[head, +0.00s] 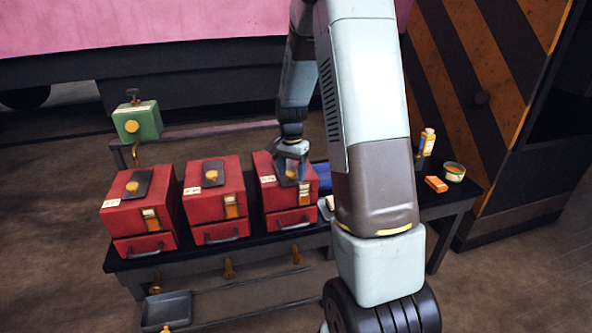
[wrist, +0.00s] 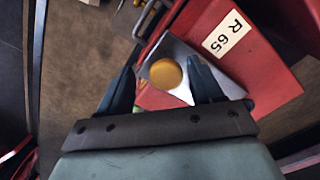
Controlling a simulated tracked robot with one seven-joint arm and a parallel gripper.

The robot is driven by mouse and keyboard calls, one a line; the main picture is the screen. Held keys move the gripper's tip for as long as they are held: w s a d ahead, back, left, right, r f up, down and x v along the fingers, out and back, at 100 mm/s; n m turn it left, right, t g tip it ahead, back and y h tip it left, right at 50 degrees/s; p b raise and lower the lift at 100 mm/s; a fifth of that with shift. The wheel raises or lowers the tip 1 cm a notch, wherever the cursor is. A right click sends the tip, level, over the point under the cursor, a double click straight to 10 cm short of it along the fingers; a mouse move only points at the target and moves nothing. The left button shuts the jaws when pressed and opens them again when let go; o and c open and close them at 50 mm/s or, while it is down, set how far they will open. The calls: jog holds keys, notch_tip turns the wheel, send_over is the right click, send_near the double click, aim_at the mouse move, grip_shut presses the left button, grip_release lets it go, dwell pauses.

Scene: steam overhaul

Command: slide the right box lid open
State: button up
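The right box (head: 270,200) is the rightmost of three red boxes on the dark bench. In the wrist view its red top (wrist: 270,70) carries a white label (wrist: 229,34) reading "R 65". The lid (wrist: 178,52) is a grey plate with a round yellow knob (wrist: 166,73). My gripper (head: 291,173) is over the top of this box and hides most of the lid in the head view. In the wrist view my gripper (wrist: 161,80) is open, one finger on each side of the knob.
Two similar red boxes, the middle (head: 213,207) and the left (head: 137,217), stand to the left. A green box (head: 140,124) is behind them. A bottle (head: 428,142), an orange block (head: 436,184) and a round tin (head: 454,172) are at the bench's right end.

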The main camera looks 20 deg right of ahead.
jog(key=shift+w+r, duration=0.1)
jog(key=shift+r, duration=0.3)
notch_tip(320, 180, up, 13)
dwell(0.4)
dwell(0.4)
jog(key=s+a+r+n+t, duration=0.1)
jog(key=s+a+r+n, duration=0.2)
jog(key=s+r, duration=0.3)
jog(key=s+a+r+n+t, duration=0.2)
jog(key=s+a+r, duration=0.15)
jog(key=s, duration=0.45)
jog(key=s+a+r+n+t, duration=0.2)
jog(key=s+n, duration=0.3)
jog(key=s, duration=1)
jog(key=shift+s+a+r+n+t, duration=0.2)
jog(key=shift+a+n+t, duration=0.1)
jog(key=shift+a+n, duration=0.15)
